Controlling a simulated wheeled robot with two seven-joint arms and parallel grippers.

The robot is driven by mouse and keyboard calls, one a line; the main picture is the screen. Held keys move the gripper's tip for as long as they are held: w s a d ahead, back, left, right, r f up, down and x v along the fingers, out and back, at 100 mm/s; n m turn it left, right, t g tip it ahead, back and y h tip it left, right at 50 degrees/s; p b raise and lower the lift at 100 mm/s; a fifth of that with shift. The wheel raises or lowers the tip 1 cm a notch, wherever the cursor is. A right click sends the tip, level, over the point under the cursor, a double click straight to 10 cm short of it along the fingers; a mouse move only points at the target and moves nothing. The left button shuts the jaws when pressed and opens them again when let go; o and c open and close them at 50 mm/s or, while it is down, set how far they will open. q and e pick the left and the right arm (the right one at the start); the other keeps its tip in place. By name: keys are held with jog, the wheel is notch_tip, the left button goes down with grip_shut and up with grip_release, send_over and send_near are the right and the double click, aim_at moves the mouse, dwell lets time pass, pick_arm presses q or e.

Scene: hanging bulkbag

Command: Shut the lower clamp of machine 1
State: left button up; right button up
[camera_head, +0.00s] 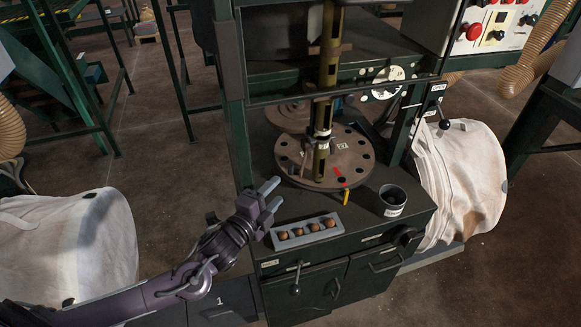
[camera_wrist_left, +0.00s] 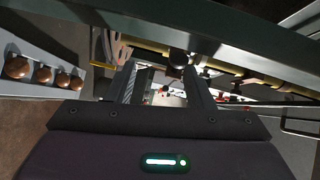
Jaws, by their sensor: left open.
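The machine (camera_head: 330,245) is a dark green cabinet with a round brown turntable (camera_head: 300,160) on top. An upright brass tube (camera_head: 329,60) rises from the turntable. A collar with a bright band (camera_head: 322,133) sits low on the tube and may be the lower clamp; whether it is open or shut is too small to tell. My left gripper (camera_head: 275,193) is open and empty, in front of and left of the turntable, apart from the tube. In the left wrist view its fingers (camera_wrist_left: 163,72) are spread, with a dark knob (camera_wrist_left: 178,58) beyond them. The right gripper is out of view.
A grey tray (camera_head: 273,241) with several brown balls lies close to my left gripper; the balls show in the wrist view (camera_wrist_left: 42,74). White bulk bags (camera_head: 465,185) flank the machine. A green frame post (camera_head: 235,120) stands left of the turntable.

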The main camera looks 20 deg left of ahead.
aim_at(291, 170)
pick_arm(q)
jog(key=w, duration=0.2)
jog(key=w+d+r+m+p, duration=0.1)
jog(key=w, duration=0.2)
jog(key=w+d+r+m+t+h, duration=0.1)
jog(key=w, duration=0.1)
jog(key=shift+w+d+r+p, duration=0.1)
jog(key=shift+w+p, duration=0.15)
jog(key=shift+p, duration=0.1)
jog(key=shift+c, duration=0.3)
grip_shut()
